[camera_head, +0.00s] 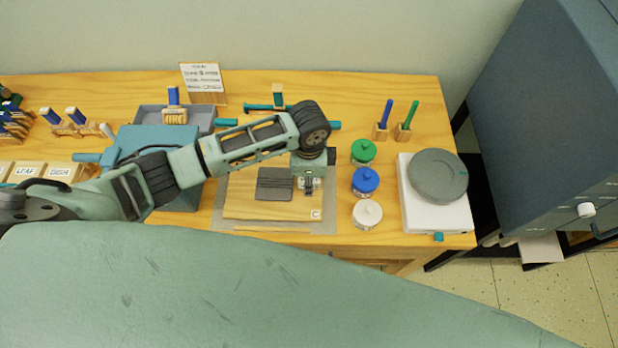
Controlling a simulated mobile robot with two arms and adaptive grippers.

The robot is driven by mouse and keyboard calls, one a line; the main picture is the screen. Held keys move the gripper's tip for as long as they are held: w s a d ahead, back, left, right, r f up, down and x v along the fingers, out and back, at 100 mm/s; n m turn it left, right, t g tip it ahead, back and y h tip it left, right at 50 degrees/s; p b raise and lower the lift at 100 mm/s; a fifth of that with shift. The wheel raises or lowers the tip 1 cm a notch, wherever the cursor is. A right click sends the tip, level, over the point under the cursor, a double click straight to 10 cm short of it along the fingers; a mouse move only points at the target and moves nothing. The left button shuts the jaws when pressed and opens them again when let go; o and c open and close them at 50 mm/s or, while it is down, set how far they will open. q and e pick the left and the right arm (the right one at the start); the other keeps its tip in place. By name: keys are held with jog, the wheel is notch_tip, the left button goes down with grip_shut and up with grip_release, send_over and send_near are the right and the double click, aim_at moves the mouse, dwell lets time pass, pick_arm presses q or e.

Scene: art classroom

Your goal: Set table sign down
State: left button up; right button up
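A white card sign with lines of print (203,78) stands upright at the back edge of the wooden table, against the wall; it looks like the table sign. My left arm reaches in from the left across the table. My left gripper (309,186) points down over the right part of a wooden board (240,205), well to the right of and in front of the sign. Its fingers are small and seen from above, so whether they are open or hold something is unclear. A dark grey flat piece (275,184) lies on the board beside it. My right gripper is not in view.
Green (363,152), blue (365,181) and white (367,214) jars stand right of the board. Beyond them is a white device with a grey disc (438,177). Two brush holders (392,131) stand behind. A blue-grey box (150,140) and grey tray (200,113) are at left.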

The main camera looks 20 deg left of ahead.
pick_arm(q)
notch_tip(320, 180, up, 12)
jog(key=b, duration=0.1)
jog(key=shift+r, duration=0.15)
dwell(0.4)
